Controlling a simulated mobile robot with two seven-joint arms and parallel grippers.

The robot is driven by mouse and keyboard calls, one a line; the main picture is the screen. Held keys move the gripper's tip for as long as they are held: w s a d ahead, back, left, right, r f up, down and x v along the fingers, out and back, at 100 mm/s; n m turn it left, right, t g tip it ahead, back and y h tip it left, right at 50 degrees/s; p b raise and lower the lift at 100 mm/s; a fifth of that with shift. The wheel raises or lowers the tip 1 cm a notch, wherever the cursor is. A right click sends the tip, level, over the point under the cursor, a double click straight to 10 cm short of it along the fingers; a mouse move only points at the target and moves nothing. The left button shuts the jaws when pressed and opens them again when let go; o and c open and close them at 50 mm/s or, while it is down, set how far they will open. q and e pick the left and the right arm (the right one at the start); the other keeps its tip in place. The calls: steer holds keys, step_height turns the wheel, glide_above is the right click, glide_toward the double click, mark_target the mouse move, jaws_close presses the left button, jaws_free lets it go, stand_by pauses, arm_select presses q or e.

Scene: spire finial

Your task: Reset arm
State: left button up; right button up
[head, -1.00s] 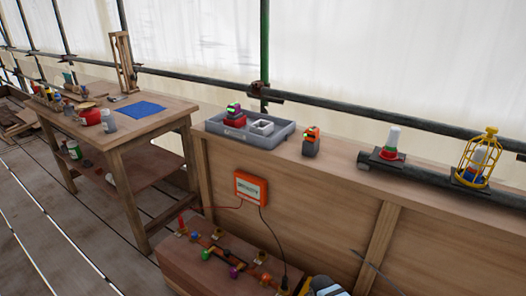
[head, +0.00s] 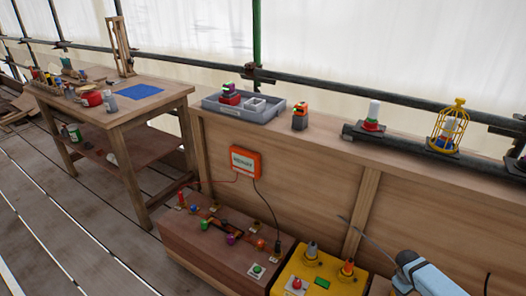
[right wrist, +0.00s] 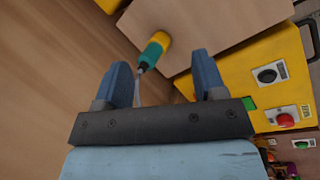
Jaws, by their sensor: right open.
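My right gripper (right wrist: 160,62) shows in the right wrist view with its two blue fingers spread apart. A tool with a thin shaft and a teal and yellow handle (right wrist: 152,52) appears between and beyond the fingertips; I cannot tell how far off it is. In the head view, a light blue part of an arm, which looks like my right one, enters at the lower right; its fingers are not clear there. My left gripper is not in view.
A yellow box (head: 318,276) with buttons and knobs stands beside a wooden box (head: 200,248). An orange box (head: 246,162) hangs on the wooden wall. A grey tray (head: 240,112), a white-topped piece (head: 373,113) and a yellow cage (head: 447,130) stand along the ledge. A workbench (head: 172,97) is left.

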steer(key=s+d+r+h, duration=0.1)
steer(key=s+d+r, duration=0.1)
steer(key=d, duration=0.6)
steer(key=s+a+r+n+t+y, duration=0.1)
steer(key=s+a+n+t+y, duration=0.15)
steer(key=s+a, duration=0.55)
steer(key=s+a+n+t+y, duration=0.15)
steer(key=s+a+t, duration=0.25)
steer(key=a, duration=0.8)
steer(key=s+a+r+t+y, duration=0.2)
steer(key=s+a+r, duration=0.35)
steer(key=r, duration=0.25)
steer(key=s+a+r+t+y, duration=0.2)
steer(key=s+a+r+y, duration=0.1)
steer(key=s+a+r, duration=0.4)
steer(key=w+a+r+m+t, duration=0.25)
steer(key=a+m, duration=0.25)
steer(key=a, duration=0.4)
arm_select(q)
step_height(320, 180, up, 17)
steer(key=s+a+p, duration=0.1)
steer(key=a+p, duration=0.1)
steer(key=p, duration=2.5)
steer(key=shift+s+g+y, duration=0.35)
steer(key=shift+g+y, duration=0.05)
arm_select(e)
step_height(320, 180, up, 18)
steer(key=d+g+h, duration=0.1)
steer(key=d, duration=0.1)
steer(key=shift+s, duration=0.3)
